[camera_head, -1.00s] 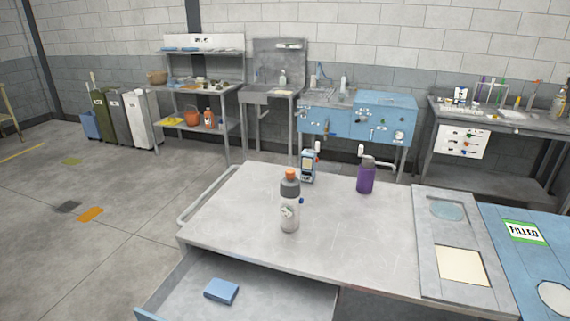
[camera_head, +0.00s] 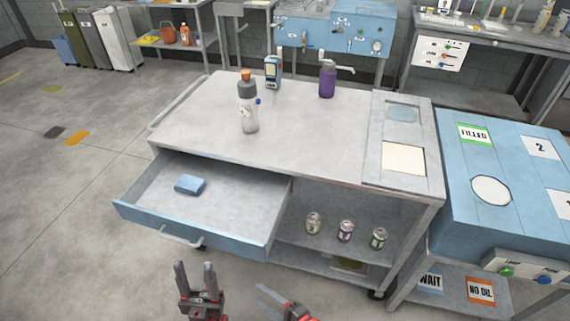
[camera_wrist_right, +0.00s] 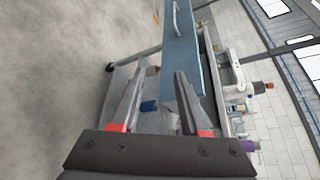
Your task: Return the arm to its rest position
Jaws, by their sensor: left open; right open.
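My left gripper (camera_head: 194,266) is at the bottom of the head view, pointing up. Its two fingers are apart with nothing between them, in front of the cart's open drawer (camera_head: 190,232). My right gripper (camera_head: 272,296) is just right of it at the bottom edge, partly cut off. In the right wrist view the right gripper (camera_wrist_right: 160,72) shows two spread fingers and holds nothing. The drawer's blue front (camera_wrist_right: 182,60) appears beyond these fingers, seen sideways.
The grey cart (camera_head: 290,130) carries a grey bottle with an orange cap (camera_head: 248,108), a blue-and-white container (camera_head: 273,72) and a purple bottle (camera_head: 327,82). A blue box (camera_head: 190,185) lies in the drawer. Several cans (camera_head: 345,231) stand on the shelf.

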